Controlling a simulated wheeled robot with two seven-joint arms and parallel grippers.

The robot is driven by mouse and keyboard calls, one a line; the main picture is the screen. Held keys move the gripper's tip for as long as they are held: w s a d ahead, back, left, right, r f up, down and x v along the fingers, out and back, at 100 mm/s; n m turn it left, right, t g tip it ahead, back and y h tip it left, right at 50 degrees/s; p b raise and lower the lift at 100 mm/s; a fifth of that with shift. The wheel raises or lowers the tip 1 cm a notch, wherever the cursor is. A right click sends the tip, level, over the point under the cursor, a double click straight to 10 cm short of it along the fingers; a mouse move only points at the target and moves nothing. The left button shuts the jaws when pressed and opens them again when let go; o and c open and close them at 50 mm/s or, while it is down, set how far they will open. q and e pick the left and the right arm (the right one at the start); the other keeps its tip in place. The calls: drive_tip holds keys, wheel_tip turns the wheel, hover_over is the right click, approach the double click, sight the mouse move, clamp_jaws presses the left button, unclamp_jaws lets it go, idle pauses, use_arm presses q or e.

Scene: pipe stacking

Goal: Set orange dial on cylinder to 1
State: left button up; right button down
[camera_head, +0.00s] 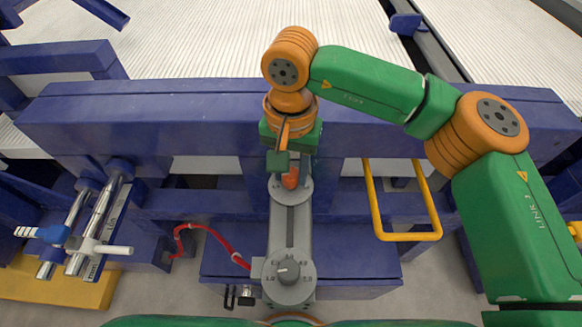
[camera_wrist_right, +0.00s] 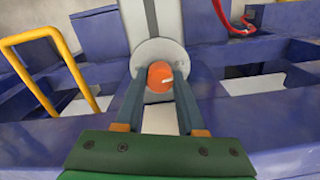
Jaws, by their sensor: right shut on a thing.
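The orange dial (camera_head: 290,178) sits at the far end of the grey cylinder (camera_head: 291,225) in the head view. In the right wrist view the orange dial (camera_wrist_right: 160,77) has a small white mark and sits on a round grey plate (camera_wrist_right: 158,52). My right gripper (camera_wrist_right: 161,86) is shut on the orange dial, with a finger on either side of it. In the head view my right gripper (camera_head: 287,172) reaches down over the dial and partly hides it. Numbers around the orange dial cannot be read. My left gripper is out of view.
A grey dial (camera_head: 288,271) with printed numbers is at the cylinder's near end. A red hose (camera_head: 212,233) runs to its left. A yellow bar (camera_head: 408,237) stands right. Blue beams (camera_head: 170,118) cross behind.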

sight(290, 174)
idle(0.3)
drive_tip(key=c, duration=0.5)
unclamp_jaws()
drive_tip(key=shift+r+p, duration=0.3)
drive_tip(key=shift+r, duration=3.3)
